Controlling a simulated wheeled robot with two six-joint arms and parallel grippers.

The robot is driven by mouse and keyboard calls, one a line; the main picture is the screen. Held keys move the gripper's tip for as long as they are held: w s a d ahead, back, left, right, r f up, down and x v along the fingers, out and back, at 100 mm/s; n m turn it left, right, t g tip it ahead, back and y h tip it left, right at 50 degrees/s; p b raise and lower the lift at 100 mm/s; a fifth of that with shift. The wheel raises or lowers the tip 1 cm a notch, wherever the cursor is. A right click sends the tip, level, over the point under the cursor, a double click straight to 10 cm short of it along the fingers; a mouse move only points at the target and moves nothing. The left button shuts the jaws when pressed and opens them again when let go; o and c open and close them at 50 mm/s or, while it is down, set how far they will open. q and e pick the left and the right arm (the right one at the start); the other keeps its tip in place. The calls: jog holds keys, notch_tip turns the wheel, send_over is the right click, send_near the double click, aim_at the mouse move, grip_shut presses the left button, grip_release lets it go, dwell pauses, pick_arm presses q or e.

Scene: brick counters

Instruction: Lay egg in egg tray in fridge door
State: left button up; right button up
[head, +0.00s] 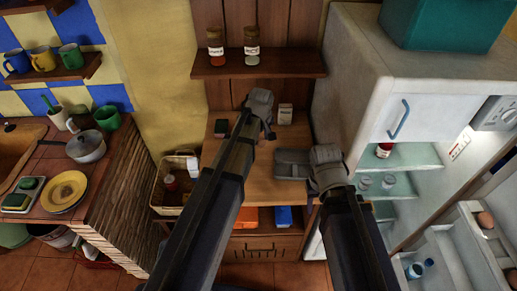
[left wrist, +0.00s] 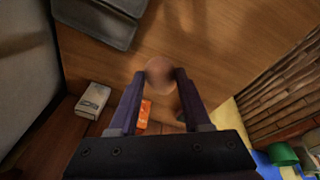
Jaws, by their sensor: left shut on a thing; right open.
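A brown egg (left wrist: 160,71) sits between the fingertips of my left gripper (left wrist: 160,82) in the left wrist view, and the gripper is shut on it. In the head view my left gripper (head: 264,118) is above the wooden desk, and its egg cannot be made out. My right gripper (head: 327,170) is by the desk's right side; it is open, with its fingers hard to see. The fridge (head: 372,75) at the right stands open. Its door (head: 448,252) at the lower right carries shelves, with a brown egg-like thing (head: 485,220) on the upper one. The egg tray itself is unclear.
A grey flat case (head: 293,163) lies on the desk (head: 228,150) beside my right gripper. A small pale box (head: 285,113) stands at the back. Two jars (head: 251,45) are on the shelf above. A basket (head: 172,185) is left of the desk. Fridge shelves hold glasses and a jar.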

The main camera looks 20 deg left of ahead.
pick_arm(q)
jog(key=shift+f+b, duration=3.2)
jog(key=shift+f, duration=0.1)
notch_tip(320, 180, down, 4)
jog(key=b, duration=0.3)
jog(key=shift+r+b, duration=0.25)
jog(key=shift+b, duration=0.1)
jog(key=shift+f, duration=0.15)
jog(key=o, duration=0.9)
